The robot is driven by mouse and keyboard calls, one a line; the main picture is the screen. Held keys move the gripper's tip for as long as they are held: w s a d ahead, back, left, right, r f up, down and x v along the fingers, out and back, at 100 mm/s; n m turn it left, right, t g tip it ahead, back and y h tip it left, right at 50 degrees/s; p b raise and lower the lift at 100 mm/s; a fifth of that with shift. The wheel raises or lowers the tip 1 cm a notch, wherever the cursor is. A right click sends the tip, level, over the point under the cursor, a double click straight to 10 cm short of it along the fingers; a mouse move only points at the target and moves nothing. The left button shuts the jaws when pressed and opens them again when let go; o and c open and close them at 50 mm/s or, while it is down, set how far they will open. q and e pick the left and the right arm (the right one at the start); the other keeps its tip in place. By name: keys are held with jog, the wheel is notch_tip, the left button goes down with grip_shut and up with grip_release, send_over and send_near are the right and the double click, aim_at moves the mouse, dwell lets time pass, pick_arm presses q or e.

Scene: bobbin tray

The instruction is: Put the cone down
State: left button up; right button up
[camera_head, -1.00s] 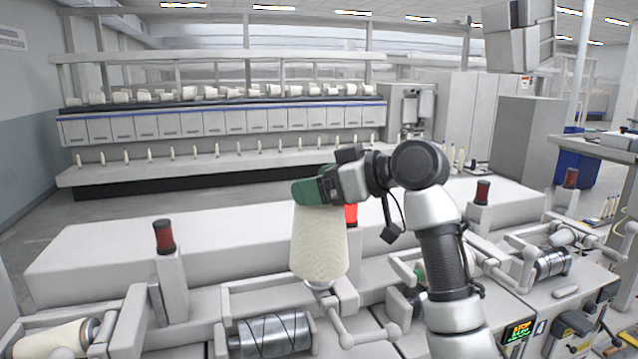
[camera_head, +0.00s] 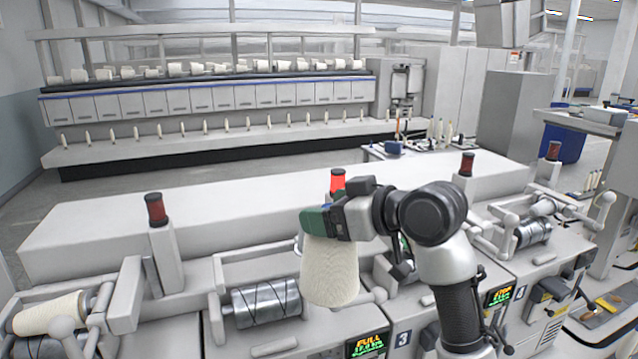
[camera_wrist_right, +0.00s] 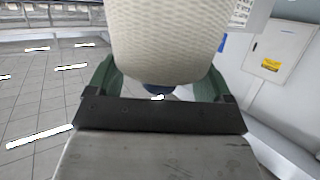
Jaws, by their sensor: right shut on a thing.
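The cream yarn cone (camera_head: 331,271) hangs below my right gripper (camera_head: 318,222), in front of the winding machine. My right gripper is shut on the cone's upper end. In the right wrist view the cone (camera_wrist_right: 170,40) fills the top middle, between the two green fingers (camera_wrist_right: 158,88). The cone hides part of the machine station behind it. Its lower end is near the front of the machine, and I cannot tell whether it touches anything. My left gripper is not in view.
A grooved drum (camera_head: 266,303) sits left of the held cone. Another cone (camera_head: 50,313) lies at the far left station. Red lamps (camera_head: 156,209) stand along the machine. A display reading FULL (camera_head: 367,345) is below the cone. The machine's long white top (camera_head: 240,208) is clear.

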jog(key=s+d+f+m+t+h, duration=0.1)
jog(key=s+d+f+m+h, duration=0.2)
jog(key=f, duration=0.7)
jog(key=s+d+f+m+t+h, duration=0.2)
jog(key=s+d+f+m+h, duration=0.1)
jog(key=s+d+f, duration=0.4)
jog(key=s+d+f+m+t+h, duration=0.2)
jog(key=s+d+f+m+h, duration=0.2)
jog(key=s+f, duration=0.6)
notch_tip(320, 180, down, 4)
jog(key=shift+s+d+f+h, duration=0.1)
jog(key=shift+s+d+h, duration=0.05)
jog(key=shift+d+h, duration=0.6)
